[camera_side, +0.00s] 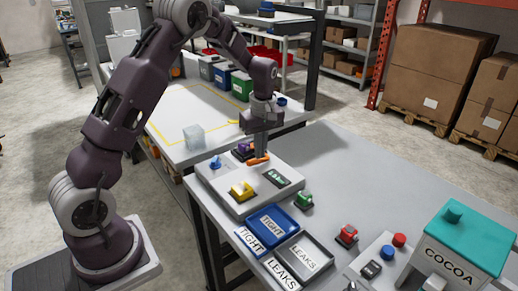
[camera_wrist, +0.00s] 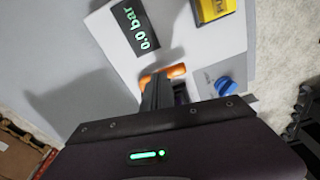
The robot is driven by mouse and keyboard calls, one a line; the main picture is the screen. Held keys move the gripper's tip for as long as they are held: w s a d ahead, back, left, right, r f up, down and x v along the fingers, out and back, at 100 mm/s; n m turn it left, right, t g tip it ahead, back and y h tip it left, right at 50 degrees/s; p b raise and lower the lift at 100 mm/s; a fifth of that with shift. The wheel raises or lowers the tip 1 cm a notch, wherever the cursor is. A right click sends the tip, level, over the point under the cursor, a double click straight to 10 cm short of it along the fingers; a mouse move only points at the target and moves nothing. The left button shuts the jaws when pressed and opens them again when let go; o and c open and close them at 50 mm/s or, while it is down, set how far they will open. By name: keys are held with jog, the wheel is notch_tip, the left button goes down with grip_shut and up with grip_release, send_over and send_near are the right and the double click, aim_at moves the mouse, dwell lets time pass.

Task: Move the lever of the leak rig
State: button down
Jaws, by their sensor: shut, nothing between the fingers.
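The leak rig (camera_side: 232,206) is a low pale box on the table. Its orange lever (camera_side: 258,160) lies near the back right of its top and also shows in the wrist view (camera_wrist: 177,71). My gripper (camera_side: 262,152) points down at the lever, shut and empty. In the wrist view its fingers (camera_wrist: 158,92) cover the lever's middle, with orange showing on both sides. I cannot tell whether they touch it. The rig's display (camera_wrist: 138,27) reads 0.0 bar. A blue knob (camera_wrist: 224,86), a yellow block (camera_wrist: 214,8) and a purple part (camera_side: 243,148) are also on the rig.
A blue TIGHT tray (camera_side: 290,235) and a grey LEAKS tray (camera_side: 325,265) lie in front of the rig. Green (camera_side: 303,199) and red (camera_side: 347,234) parts stand to the right. A COCOA dispenser (camera_side: 450,252) is at the lower right. The table's back right is clear.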

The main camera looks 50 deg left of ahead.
jog(key=shift+s+d+r, duration=0.15)
jog(key=shift+d+r, duration=0.15)
jog(key=shift+d, duration=0.5)
jog(key=shift+s+d+r, duration=0.15)
jog(key=shift+d+r, duration=0.1)
jog(key=shift+d, duration=0.5)
jog(key=shift+r, duration=0.1)
notch_tip(320, 180, up, 7)
jog(key=shift+d, duration=0.3)
